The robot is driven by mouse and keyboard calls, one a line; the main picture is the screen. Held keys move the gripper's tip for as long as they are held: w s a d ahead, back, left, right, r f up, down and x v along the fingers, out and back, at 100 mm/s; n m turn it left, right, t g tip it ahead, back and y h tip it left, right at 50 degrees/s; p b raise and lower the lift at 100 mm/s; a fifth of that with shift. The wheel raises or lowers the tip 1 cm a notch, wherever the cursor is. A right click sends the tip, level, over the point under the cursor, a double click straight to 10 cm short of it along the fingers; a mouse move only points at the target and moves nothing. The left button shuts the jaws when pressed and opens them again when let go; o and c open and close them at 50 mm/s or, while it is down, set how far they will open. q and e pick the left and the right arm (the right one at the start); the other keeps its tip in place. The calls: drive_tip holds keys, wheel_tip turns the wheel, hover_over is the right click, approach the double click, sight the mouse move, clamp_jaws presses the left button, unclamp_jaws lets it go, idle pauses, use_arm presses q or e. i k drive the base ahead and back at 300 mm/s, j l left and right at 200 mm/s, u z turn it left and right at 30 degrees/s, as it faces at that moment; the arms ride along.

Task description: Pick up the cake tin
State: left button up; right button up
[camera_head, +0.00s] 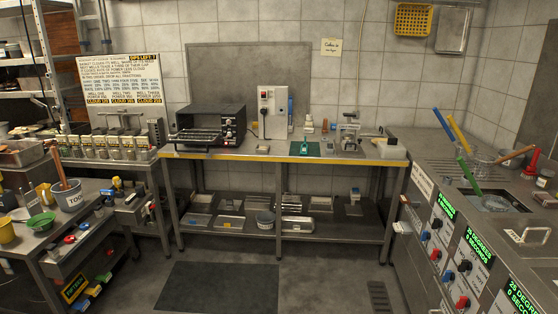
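I cannot tell for sure which thing is the cake tin. Neither of my grippers is in view.
A toaster oven (210,123) and small tools stand on the table top (270,152). A dark mat (235,287) lies on clear floor before it. A tool bench (85,240) stands left. The soup warmer counter (450,200), with coloured handles, stands right.

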sight(257, 151)
drive_tip(key=i, duration=1.8)
